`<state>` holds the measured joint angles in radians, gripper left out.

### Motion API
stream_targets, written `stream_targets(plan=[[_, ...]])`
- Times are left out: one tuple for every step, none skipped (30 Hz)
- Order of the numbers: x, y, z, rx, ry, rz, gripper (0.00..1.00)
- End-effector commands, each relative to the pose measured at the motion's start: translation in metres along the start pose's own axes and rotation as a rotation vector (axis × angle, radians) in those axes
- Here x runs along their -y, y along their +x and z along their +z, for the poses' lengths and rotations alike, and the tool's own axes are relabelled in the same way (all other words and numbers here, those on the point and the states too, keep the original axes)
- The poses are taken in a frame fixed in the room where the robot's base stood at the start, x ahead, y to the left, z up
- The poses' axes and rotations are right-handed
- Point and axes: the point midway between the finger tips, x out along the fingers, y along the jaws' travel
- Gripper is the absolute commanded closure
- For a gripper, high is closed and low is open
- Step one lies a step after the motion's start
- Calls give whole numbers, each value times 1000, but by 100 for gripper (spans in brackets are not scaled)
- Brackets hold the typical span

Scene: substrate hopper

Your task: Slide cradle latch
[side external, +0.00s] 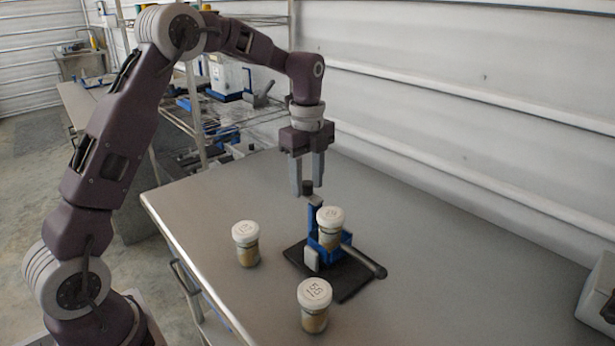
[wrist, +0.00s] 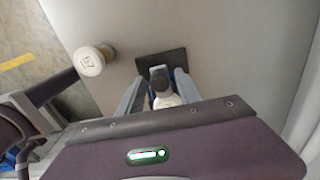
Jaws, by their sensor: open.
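A blue cradle (side external: 316,249) on a black base plate (side external: 346,284) stands on the table and holds a white-lidded jar (side external: 330,229). A blue upright with a dark knob (side external: 308,188) rises at its back, and a dark lever (side external: 368,264) sticks out to the front right. I cannot tell for sure which part is the latch. My gripper (side external: 307,192) is open and points down just above the knob, with a finger to each side. In the wrist view the knob (wrist: 158,76) shows between the fingers; the purple gripper body hides part of the cradle.
Two more white-lidded jars stand on the table, one left of the cradle (side external: 246,243) and one in front (side external: 314,304). A grey box (side external: 598,290) sits at the right edge. A corrugated wall runs behind the table (side external: 440,270). The table right of the cradle is clear.

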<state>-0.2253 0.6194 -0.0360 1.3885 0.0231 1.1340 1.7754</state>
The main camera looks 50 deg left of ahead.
Motion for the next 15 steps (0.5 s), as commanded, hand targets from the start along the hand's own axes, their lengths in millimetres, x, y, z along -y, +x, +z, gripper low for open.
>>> stream_targets(plan=[[0, 0, 0, 0, 0, 0, 62], [0, 0, 0, 0, 0, 0, 68], [0, 0, 0, 0, 0, 0, 76], [0, 0, 0, 0, 0, 0, 82], [0, 0, 0, 0, 0, 0, 88], [0, 0, 0, 0, 0, 0, 96], [0, 0, 0, 0, 0, 0, 98], [0, 0, 0, 0, 0, 0, 98], [0, 0, 0, 0, 0, 0, 98], [0, 0, 0, 0, 0, 0, 98], [0, 0, 0, 0, 0, 0, 98], [0, 0, 0, 0, 0, 0, 98], [0, 0, 0, 0, 0, 0, 98], [0, 0, 0, 0, 0, 0, 98], [0, 0, -1, 0, 0, 0, 98]])
